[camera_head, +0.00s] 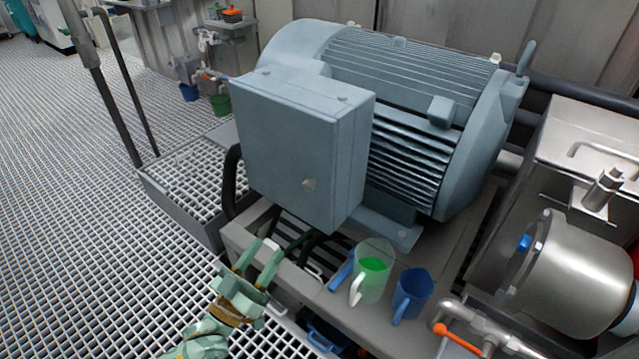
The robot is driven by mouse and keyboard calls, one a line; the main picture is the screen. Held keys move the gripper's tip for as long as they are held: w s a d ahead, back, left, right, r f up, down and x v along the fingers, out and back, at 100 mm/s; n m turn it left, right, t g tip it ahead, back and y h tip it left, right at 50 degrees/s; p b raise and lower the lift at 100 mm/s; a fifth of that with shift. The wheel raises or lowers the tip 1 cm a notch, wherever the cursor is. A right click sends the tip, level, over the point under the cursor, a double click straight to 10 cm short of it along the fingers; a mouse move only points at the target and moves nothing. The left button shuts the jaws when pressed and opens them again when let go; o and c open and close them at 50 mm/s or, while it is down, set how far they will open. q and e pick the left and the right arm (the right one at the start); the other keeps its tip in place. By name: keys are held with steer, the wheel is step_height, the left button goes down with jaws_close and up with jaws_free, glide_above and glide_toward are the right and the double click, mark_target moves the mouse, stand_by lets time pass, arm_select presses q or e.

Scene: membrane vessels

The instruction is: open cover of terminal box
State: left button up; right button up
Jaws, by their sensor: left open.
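The terminal box (292,150) is a grey-blue box on the near side of the large finned motor (410,100). My left gripper (268,256) is below the box, near the front edge of the motor's frame. Its green fingers are apart and I see nothing held between them. It does not appear to touch the box. My right gripper is not in view.
A clear jug with green contents (373,275) and a blue jug (412,294) stand on the frame right of my left gripper. A steel vessel (575,270) and an orange-handled valve (455,336) are at the right. Grating floor (80,200) lies open at the left.

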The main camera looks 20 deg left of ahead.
arm_select(q)
glide_toward(306, 188)
steer(key=b+x, duration=0.2)
steer(key=x, duration=0.5)
steer(key=shift+w+d, duration=0.1)
steer(key=shift+w, duration=0.25)
steer(key=shift+w+d+r, duration=0.15)
steer(key=shift+w+r, duration=0.1)
steer(key=shift+w, duration=0.35)
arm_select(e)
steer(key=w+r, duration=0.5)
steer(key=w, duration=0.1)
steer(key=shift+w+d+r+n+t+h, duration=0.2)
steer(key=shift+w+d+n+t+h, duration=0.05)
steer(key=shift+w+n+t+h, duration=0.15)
arm_select(q)
jaws_close()
steer(key=shift+s, duration=0.1)
